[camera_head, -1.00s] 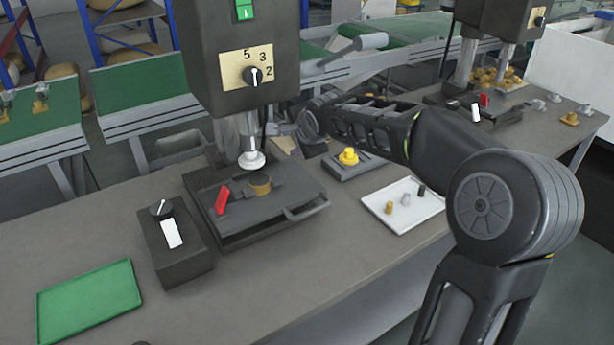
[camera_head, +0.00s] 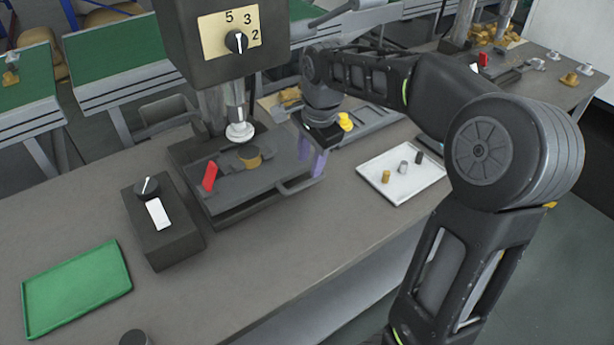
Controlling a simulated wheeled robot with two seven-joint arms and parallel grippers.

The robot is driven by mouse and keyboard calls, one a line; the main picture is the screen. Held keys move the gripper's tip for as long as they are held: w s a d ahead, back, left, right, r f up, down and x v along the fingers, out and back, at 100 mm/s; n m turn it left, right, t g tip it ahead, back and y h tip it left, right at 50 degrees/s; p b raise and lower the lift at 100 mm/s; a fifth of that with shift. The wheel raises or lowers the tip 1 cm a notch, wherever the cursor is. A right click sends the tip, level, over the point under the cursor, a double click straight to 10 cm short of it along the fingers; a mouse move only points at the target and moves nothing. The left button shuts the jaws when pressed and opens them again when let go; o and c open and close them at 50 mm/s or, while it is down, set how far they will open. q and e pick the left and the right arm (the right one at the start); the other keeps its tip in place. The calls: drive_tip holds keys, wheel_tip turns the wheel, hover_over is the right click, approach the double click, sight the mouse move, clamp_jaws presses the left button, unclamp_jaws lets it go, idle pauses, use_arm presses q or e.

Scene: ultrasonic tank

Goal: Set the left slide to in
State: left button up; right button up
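The left slide (camera_head: 272,180) is a dark plate on the left machine, under the white-tipped spindle (camera_head: 239,131). A brass ring (camera_head: 249,157) sits on it. Its bar handle (camera_head: 301,187) sticks out at the right front side. A red lever (camera_head: 210,176) stands at the slide's left. My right gripper (camera_head: 312,157) points down just behind the handle's right end, its two purplish fingers apart with a gap between them. I cannot tell whether they touch the handle. My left gripper is not in view.
A control box (camera_head: 163,224) with a knob and white switch stands left of the machine. A green tray (camera_head: 77,287) lies at front left. A white tray (camera_head: 402,173) with small parts and a yellow knob (camera_head: 345,121) are near my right arm. A second machine stands back right.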

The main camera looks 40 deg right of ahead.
sight(306, 183)
drive_tip(key=f, duration=0.3)
drive_tip(key=w+f, duration=0.1)
drive_tip(key=f, duration=0.2)
drive_tip(key=shift+w+f+p, duration=0.15)
drive_tip(key=shift+f+p, duration=0.15)
drive_tip(key=shift+f, duration=0.1)
drive_tip(key=shift+c, duration=0.3)
clamp_jaws()
idle(0.7)
